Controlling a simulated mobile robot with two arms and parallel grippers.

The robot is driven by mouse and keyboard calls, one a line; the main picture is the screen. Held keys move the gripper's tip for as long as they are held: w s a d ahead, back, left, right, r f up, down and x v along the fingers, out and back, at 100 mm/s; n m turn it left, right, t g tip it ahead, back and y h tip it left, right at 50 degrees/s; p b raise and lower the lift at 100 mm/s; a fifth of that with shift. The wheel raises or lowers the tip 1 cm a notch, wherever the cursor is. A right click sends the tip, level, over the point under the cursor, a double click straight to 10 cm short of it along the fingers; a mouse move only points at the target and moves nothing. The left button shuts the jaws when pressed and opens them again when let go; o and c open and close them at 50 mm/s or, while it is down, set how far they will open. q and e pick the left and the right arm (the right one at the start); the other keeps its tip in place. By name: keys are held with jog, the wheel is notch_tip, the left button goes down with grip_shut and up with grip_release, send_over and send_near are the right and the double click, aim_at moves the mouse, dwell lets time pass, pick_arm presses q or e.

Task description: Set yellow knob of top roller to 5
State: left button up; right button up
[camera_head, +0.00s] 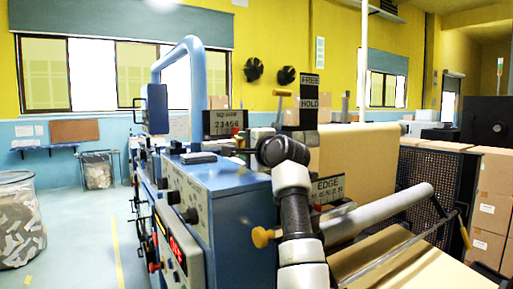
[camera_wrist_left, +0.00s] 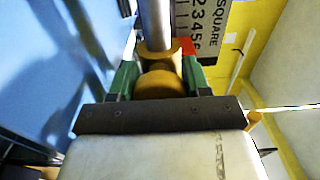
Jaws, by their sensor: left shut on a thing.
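The yellow knob (camera_wrist_left: 160,84) sits at the end of a grey roller shaft (camera_wrist_left: 157,25) in the left wrist view. My left gripper (camera_wrist_left: 155,82) is shut on it, with a green finger on each side. A scale plate marked SQUARE (camera_wrist_left: 209,20) stands just beyond, with a red pointer (camera_wrist_left: 187,46) near the 6 end of its numbers; the exact reading is unclear. In the head view the SQUARE plate (camera_head: 224,122) stands above the blue machine. My left gripper (camera_head: 246,140) is beside it, small and partly hidden by my arm. My right gripper is not in view.
A lower yellow knob (camera_head: 262,238) is on the roller beside the EDGE plate (camera_head: 328,188). A FREE/HOLD lever (camera_head: 282,105) stands behind my arm. The blue machine housing (camera_head: 215,195) is close on the left. A kraft roll (camera_head: 358,155) lies to the right.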

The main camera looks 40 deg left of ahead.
pick_arm(q)
jog(key=shift+w+d, duration=0.2)
jog(key=shift+w, duration=0.05)
jog(key=o, duration=1.3)
jog(key=shift+s+a, duration=0.2)
jog(key=shift+a, duration=0.05)
jog(key=shift+c, duration=0.2)
jog(key=shift+d, duration=0.1)
jog(key=shift+d+f, duration=0.1)
jog(key=shift+d, duration=0.1)
jog(key=b+v, duration=0.5)
jog(key=v, duration=0.5)
jog(key=shift+s, duration=0.15)
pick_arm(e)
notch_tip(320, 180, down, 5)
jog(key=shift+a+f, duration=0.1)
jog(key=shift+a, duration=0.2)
pick_arm(q)
jog(key=shift+d, duration=0.1)
